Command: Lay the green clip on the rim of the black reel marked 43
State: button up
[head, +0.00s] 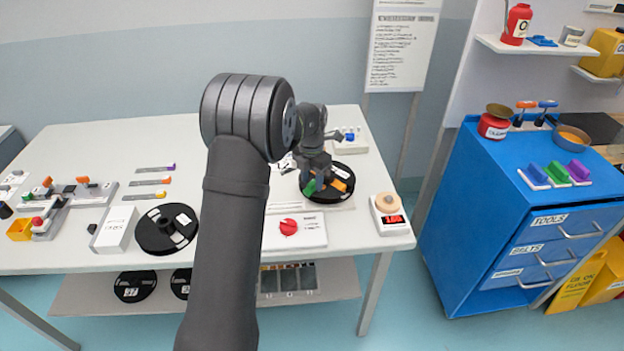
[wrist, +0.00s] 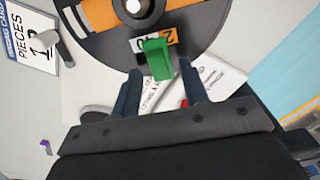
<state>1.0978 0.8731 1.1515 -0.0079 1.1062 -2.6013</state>
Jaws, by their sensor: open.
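My gripper (head: 317,183) is over the black reel (head: 338,193) with orange on its face, at the table's right. In the wrist view its jaws (wrist: 160,70) are open, one finger on each side of the green clip (wrist: 156,59). The clip lies at the reel's edge (wrist: 105,52) and partly covers an orange-and-white label (wrist: 172,37), so its number is not fully readable. I cannot tell whether the fingers touch the clip. The clip shows as a small green piece (head: 309,188) in the head view.
Another black reel (head: 151,236) lies left of my arm, and more stand on the shelf below. A white box with a red knob (head: 289,227) is in front of the reel.

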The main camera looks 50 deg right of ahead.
notch_tip(320, 180, up, 17)
dwell(0.4)
jog(key=shift+a, duration=0.1)
notch_tip(320, 180, down, 17)
jog(key=shift+f, duration=0.1)
jog(key=shift+r, duration=0.35)
dwell(0.3)
